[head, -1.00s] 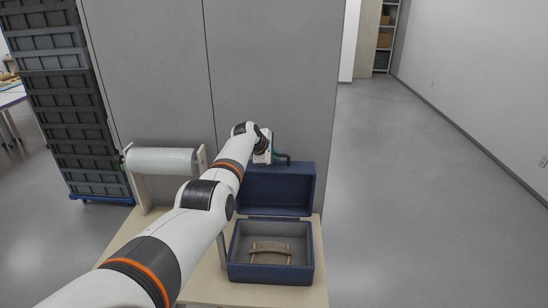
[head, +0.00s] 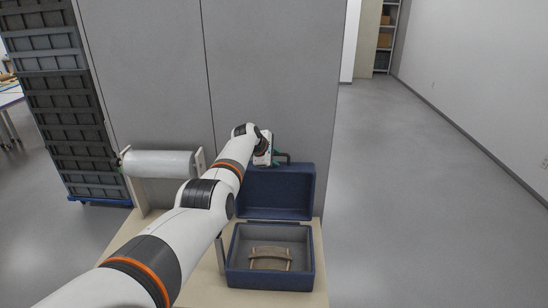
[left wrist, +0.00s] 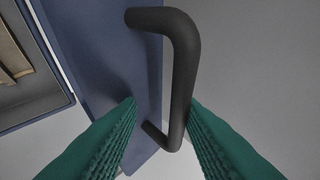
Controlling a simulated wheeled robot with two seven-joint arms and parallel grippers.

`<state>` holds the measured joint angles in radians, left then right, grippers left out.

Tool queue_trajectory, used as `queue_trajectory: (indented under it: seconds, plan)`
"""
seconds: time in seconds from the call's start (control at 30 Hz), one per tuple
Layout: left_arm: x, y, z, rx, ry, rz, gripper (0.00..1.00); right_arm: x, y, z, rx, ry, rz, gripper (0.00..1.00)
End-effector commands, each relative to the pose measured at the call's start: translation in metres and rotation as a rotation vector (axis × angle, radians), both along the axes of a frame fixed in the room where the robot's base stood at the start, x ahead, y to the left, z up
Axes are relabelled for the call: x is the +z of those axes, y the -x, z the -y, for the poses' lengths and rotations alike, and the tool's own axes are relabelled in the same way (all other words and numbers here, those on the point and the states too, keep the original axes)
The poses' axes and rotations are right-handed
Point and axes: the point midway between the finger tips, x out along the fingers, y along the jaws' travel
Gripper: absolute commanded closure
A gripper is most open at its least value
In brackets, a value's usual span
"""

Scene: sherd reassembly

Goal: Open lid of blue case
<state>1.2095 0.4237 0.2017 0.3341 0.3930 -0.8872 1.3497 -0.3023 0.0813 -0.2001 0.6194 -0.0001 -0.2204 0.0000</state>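The blue case (head: 270,281) stands on the table with its lid (head: 276,196) raised upright at the back. A dark handle (left wrist: 184,75) is on the lid's outer side. My left gripper (head: 275,157) is at the top of the raised lid, by the handle. In the left wrist view its green fingers (left wrist: 160,102) stand apart on either side of the handle. The handle lies close to the right finger, and a gap shows to the left finger. Whether the right finger touches it I cannot tell. My right gripper is not in view.
A white roll on a stand (head: 160,163) is at the table's back left. A grey partition (head: 270,70) rises behind the table. Dark stacked crates (head: 70,110) stand at left. Floor at right is clear.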

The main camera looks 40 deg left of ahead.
Motion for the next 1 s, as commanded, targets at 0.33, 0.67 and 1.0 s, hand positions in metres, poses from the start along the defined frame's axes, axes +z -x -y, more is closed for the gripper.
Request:
queue_trajectory:
  seconds: [0.33,0.67,1.0]
  plan:
    - [0.004,0.001,-0.001,0.001,0.001,0.003,0.67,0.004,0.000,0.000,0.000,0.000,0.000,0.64]
    - [0.023,0.019,-0.001,0.000,-0.003,0.001,0.67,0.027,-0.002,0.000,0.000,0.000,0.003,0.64]
    - [0.048,0.049,-0.002,0.000,-0.003,0.005,0.67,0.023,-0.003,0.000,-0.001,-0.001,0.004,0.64]
